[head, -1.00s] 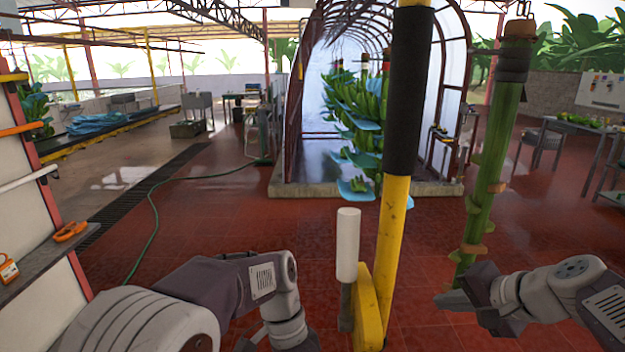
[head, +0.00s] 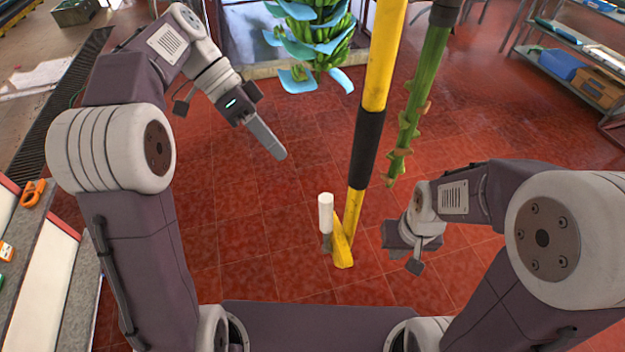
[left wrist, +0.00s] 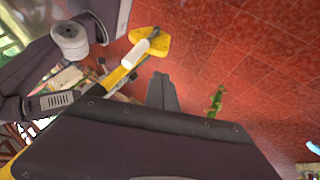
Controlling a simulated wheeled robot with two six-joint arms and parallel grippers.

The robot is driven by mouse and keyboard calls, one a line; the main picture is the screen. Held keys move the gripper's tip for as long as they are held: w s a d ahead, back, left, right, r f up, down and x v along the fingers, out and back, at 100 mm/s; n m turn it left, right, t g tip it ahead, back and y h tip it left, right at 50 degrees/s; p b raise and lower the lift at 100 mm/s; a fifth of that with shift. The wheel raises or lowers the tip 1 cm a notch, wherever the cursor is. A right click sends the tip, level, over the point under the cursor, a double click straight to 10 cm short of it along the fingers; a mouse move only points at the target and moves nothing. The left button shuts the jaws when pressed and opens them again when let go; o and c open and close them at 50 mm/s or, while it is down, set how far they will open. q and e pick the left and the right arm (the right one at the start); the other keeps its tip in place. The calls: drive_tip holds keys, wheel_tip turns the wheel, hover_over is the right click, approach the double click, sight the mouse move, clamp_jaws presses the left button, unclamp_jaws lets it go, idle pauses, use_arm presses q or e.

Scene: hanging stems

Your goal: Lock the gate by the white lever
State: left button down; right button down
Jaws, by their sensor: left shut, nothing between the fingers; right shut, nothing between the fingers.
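The white lever (head: 326,213) stands upright on a grey stub beside the foot of the yellow gate post (head: 352,215), joined to its yellow bracket (head: 342,247). In the left wrist view the white lever (left wrist: 134,53) lies beyond my fingers, by the yellow bracket (left wrist: 150,40). My left gripper (head: 281,154) is shut and empty, up and to the left of the lever and apart from it. Its shut fingers also show in the left wrist view (left wrist: 160,90). My right gripper (head: 392,236) is to the right of the post, shut, its fingertips hard to make out.
A banana bunch with blue sheets (head: 315,40) hangs behind. A side bench with orange-handled tools (head: 33,193) is at far left. Shelves (head: 575,65) stand at far right. The red floor around the lever is clear.

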use_arm(q)
drive_tip(key=p, duration=0.3)
approach(326, 224)
drive_tip(key=shift+w+d+f, duration=1)
drive_tip(key=shift+d+f, duration=0.45)
drive_tip(key=shift+f, duration=0.75)
drive_tip(key=shift+w, duration=0.1)
drive_tip(key=shift+w, duration=0.1)
drive_tip(key=shift+b, duration=0.3)
